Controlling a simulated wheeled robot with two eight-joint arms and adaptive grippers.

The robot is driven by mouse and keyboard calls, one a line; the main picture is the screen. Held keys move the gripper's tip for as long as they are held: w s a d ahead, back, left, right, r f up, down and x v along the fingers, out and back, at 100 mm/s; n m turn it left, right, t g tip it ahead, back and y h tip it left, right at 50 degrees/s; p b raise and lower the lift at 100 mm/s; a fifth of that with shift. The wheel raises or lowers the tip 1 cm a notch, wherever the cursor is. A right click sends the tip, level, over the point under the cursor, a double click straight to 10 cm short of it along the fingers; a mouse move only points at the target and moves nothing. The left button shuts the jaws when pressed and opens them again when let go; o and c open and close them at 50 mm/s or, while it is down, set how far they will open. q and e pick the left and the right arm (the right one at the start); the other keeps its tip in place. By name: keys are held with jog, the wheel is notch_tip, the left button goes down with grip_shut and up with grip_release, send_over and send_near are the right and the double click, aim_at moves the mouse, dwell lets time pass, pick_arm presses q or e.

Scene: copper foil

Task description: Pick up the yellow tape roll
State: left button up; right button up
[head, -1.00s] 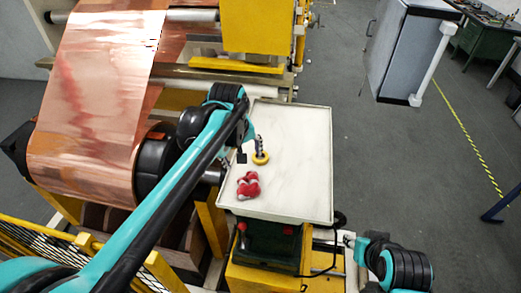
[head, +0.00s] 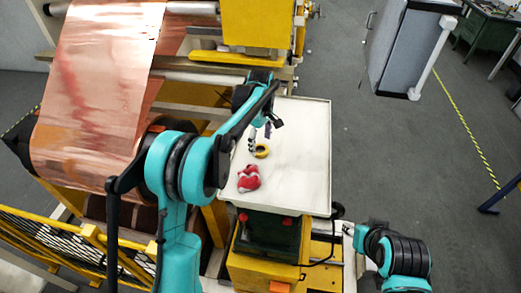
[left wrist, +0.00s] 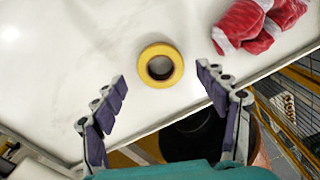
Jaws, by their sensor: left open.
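The yellow tape roll (head: 262,151) lies flat on the white tray table (head: 306,160). In the left wrist view the yellow tape roll (left wrist: 161,65) is whole, with its dark hole facing the camera. My left gripper (head: 260,138) is above the tray beside the roll. In the left wrist view its fingers (left wrist: 160,82) are spread wide and empty, with the roll between and just beyond the fingertips. I cannot tell the exact height above the tray. My right arm shows at the lower right of the head view, and its gripper is not clearly visible.
A red and white cloth-like bundle (head: 248,178) lies on the tray in front of the roll; it also shows in the left wrist view (left wrist: 258,22). A copper foil roll (head: 90,100) stands left of the tray. The tray's right side is clear.

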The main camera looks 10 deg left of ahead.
pick_arm(q)
jog(key=shift+f, duration=1.3)
jog(key=c, duration=1.2)
jog(key=shift+r, duration=0.1)
jog(key=shift+c, duration=0.2)
